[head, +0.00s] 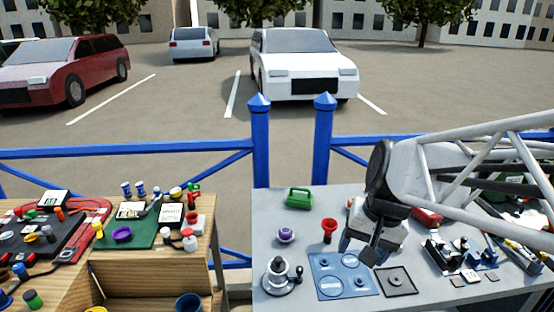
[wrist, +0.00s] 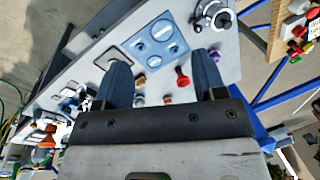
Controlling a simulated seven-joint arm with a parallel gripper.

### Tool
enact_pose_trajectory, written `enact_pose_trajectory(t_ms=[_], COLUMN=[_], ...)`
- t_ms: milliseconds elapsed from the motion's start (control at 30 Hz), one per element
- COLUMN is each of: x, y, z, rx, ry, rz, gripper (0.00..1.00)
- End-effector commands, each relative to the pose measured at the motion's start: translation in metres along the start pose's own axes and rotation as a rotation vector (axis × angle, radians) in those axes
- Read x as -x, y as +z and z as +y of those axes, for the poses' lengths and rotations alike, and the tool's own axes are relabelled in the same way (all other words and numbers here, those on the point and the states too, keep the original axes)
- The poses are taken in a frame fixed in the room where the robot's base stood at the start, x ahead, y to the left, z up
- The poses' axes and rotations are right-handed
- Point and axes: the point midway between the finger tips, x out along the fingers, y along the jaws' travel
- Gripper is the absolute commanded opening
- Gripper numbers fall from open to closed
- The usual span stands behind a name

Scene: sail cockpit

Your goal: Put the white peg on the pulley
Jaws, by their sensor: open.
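My gripper (head: 360,247) is open and hangs above the grey table, behind the blue plate. In the wrist view its two blue-grey fingers (wrist: 160,60) are wide apart, with nothing held between them. A red flared piece (wrist: 182,76) and a small brownish piece (wrist: 140,78) show on the table beyond the gap. I cannot clearly pick out a white peg; my gripper and arm hide part of the table. I cannot tell which part is the pulley. A silver winch-like drum with a crank (head: 281,275) stands at the table's front left; it also shows in the wrist view (wrist: 213,14).
The blue plate (head: 325,288) has round discs on it. A dark square tray (head: 397,281) is right of it. A purple knob (head: 286,235) and green block (head: 299,198) stand at the left. Small black fixtures (head: 440,252) crowd the right. A wooden table (head: 130,272) stands at left.

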Motion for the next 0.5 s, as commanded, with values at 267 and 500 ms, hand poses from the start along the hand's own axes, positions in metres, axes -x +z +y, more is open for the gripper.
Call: enact_pose_trajectory(t_ms=[267, 500], x=[0.006, 0.007], y=[0.055, 0.073], z=[0.005, 0.010], rx=[0.261, 0.361], ry=[0.112, 0.158], rz=[0.111, 0.154], gripper=[0.64, 0.64])
